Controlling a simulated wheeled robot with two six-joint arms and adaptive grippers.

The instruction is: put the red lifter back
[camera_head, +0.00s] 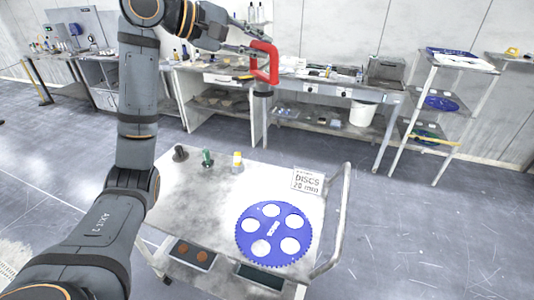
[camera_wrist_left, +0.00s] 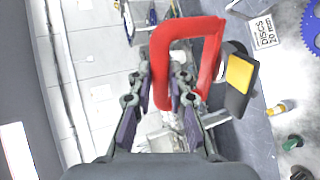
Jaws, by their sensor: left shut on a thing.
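The red lifter (camera_head: 274,62) is a red loop handle with a dark part below it. My left gripper (camera_head: 252,50) is shut on one side of the loop and holds it in the air above the far side of the cart. In the left wrist view the red lifter (camera_wrist_left: 212,58) rises between the fingers of my left gripper (camera_wrist_left: 163,85). A dark part with a yellow face shows beside the loop there. My right gripper is not in view.
The cart top (camera_head: 205,205) bears a blue toothed disc (camera_head: 274,209) with round holes, a "DISCS 20 mm" label (camera_head: 307,181), and small dark, green and yellow-topped items at its far left. A bench (camera_head: 310,88) with a white bucket (camera_head: 362,113) and a shelf rack (camera_head: 405,125) stand behind. Its middle is clear.

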